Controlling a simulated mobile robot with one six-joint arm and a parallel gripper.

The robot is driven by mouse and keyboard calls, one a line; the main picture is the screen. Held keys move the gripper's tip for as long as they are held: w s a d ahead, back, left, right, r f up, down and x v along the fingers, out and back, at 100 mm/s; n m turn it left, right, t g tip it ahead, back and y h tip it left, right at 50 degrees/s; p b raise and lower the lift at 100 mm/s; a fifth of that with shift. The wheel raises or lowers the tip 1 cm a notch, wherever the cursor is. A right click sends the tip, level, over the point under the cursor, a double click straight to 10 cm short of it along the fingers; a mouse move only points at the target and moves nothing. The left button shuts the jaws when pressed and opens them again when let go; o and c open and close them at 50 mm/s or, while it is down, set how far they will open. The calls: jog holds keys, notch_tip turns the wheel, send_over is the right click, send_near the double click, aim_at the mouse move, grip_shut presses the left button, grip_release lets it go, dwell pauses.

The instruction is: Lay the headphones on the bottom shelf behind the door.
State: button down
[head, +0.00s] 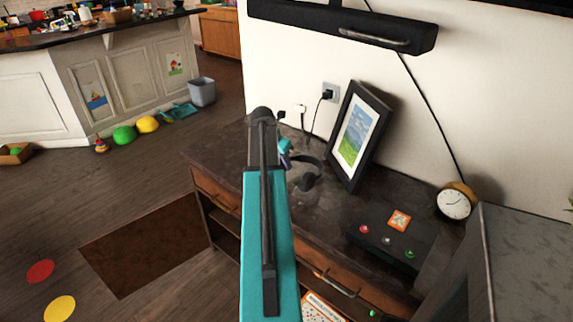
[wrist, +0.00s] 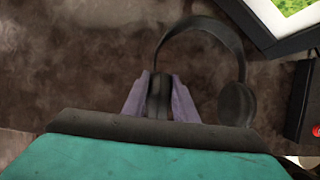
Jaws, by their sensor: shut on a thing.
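The black headphones (head: 308,178) are at the top of the dark cabinet (head: 240,150), left of the picture frame. In the wrist view, my gripper (wrist: 158,98) is shut on one ear cup of the headphones (wrist: 236,100). The headband arches away and the other ear cup is free at the right. In the head view, my arm hides most of my gripper (head: 286,150). Open shelf spaces (head: 224,222) show in the cabinet's left part, below the drawer. A brown panel (head: 148,243) extends left from there and looks like an open door. The bottom shelf is mostly hidden.
A picture frame (head: 360,136) leans by the wall. A dark box with coloured buttons (head: 388,240) and a round clock (head: 455,202) stand to the right. Open floor (head: 120,185) lies at the left, with coloured discs (head: 58,309) at the lower left.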

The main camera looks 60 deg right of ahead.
jog(key=shift+w+d+f, duration=0.1)
jog(key=shift+w+d, duration=0.1)
jog(key=shift+d, duration=1.65)
jog(key=shift+f+p, duration=0.6)
jog(key=shift+f, duration=1.2)
jog(key=shift+f, duration=0.1)
jog(key=c, duration=1.4)
grip_release()
jog(key=shift+c, duration=0.2)
jog(key=shift+b+v, duration=0.6)
jog(key=shift+v, duration=5.5)
